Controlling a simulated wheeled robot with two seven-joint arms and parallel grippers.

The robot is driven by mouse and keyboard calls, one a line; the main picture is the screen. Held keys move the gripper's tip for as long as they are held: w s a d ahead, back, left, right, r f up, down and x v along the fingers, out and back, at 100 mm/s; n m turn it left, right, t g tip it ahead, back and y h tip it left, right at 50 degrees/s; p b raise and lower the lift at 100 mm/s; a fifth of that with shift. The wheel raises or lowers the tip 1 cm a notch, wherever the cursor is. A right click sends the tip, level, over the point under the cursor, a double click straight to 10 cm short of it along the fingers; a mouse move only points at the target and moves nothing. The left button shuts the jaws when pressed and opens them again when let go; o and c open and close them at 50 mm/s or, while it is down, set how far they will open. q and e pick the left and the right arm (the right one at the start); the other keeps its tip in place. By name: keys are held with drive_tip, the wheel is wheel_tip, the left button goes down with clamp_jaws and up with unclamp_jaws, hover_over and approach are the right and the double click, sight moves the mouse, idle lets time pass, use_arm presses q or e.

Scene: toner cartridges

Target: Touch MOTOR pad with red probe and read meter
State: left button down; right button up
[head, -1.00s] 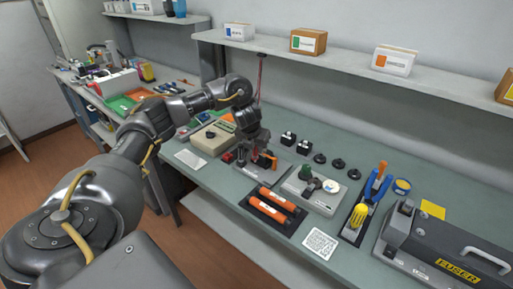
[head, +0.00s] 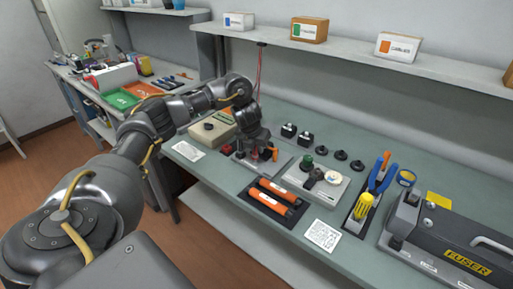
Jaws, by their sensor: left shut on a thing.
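My left gripper (head: 262,152) is low over a grey fixture plate (head: 243,163) on the green bench. It is shut on a small red thing that looks like the red probe; the fingers hide most of it. A thin red lead (head: 260,72) hangs down from the shelf edge behind the gripper. The beige box with a dark knob (head: 207,130), which may be the meter, sits left of the gripper; its reading cannot be made out. The MOTOR pad cannot be picked out; I cannot tell whether the probe tip touches anything. My right gripper is not in view.
Orange rollers (head: 275,196) lie on a black mat in front. A grey plate with a green knob (head: 307,162) stands to the right, then a tool holder (head: 357,213) and the fuser unit (head: 450,240). White cards (head: 322,235) lie along the front edge.

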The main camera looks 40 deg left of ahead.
use_arm(q)
drive_tip(key=shift+w, duration=0.1)
drive_tip(key=shift+f, duration=0.5)
idle(0.9)
idle(0.8)
wheel_tip(320, 180, up, 7)
drive_tip(key=p, duration=0.6)
idle(0.4)
idle(0.5)
